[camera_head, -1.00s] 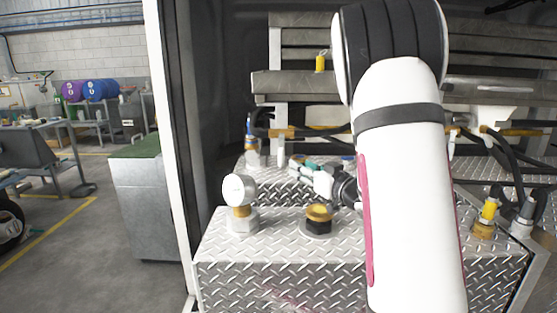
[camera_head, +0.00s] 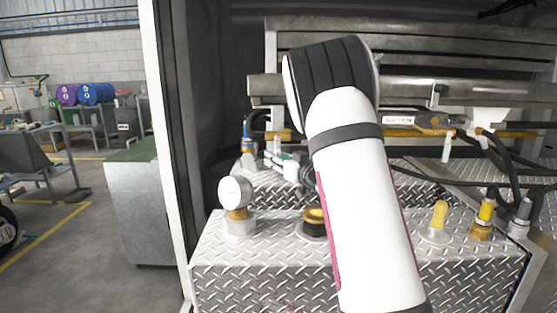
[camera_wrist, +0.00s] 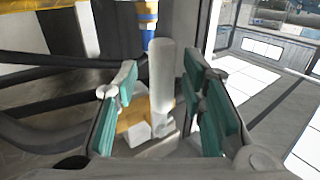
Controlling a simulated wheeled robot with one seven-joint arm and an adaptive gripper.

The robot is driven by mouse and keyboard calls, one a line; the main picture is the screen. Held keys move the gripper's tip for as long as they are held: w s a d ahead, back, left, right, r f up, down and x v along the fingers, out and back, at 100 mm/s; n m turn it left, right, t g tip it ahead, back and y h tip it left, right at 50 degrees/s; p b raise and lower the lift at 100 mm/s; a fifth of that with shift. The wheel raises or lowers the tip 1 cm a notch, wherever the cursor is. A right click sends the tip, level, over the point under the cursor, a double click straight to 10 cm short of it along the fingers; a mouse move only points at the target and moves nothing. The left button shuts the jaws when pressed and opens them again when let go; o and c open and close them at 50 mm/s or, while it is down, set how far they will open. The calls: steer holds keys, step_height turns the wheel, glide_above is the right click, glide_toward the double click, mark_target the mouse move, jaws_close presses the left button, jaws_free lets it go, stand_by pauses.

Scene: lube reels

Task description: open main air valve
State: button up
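My gripper (camera_wrist: 162,100) is open in the wrist view, with teal pads on both fingers. An upright pale grey handle (camera_wrist: 161,78) stands between the fingers, with visible gaps on both sides. It appears to be the valve lever; no label shows. A brass-yellow valve body (camera_wrist: 134,117) sits at its lower left, and a blue fitting (camera_wrist: 149,14) rises behind. In the head view, my gripper (camera_head: 272,161) is small and partly hidden behind my arm, beside the fitting with the blue top (camera_head: 247,130) at the back left of the tread-plate box. The handle cannot be made out clearly there.
A round gauge (camera_head: 235,191) and a black-and-yellow knob (camera_head: 313,217) stand on the front tread-plate box (camera_head: 270,270). A yellow-topped fitting (camera_head: 440,214) stands right of my arm. Black hoses (camera_wrist: 45,130) run close to the gripper's left. A pipe rail (camera_head: 265,88) crosses behind.

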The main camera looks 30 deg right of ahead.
jaws_close()
steer(key=shift+d, duration=0.1)
steer(key=s+d+r+n+g+h+p, duration=0.3)
steer(key=d+r+n+g+h+p, duration=0.2)
steer(key=n+g+p, duration=0.3)
steer(key=shift+s+d+r+n+g+h+p, duration=0.15)
steer(key=shift+s+r+n+g+h+p, duration=0.45)
steer(key=shift+n+p, duration=0.75)
steer(key=shift+w+n, duration=0.25)
steer(key=shift+c, duration=0.3)
jaws_free()
steer(key=shift+d, duration=0.1)
steer(key=shift+o, duration=0.3)
steer(key=shift+w, duration=0.1)
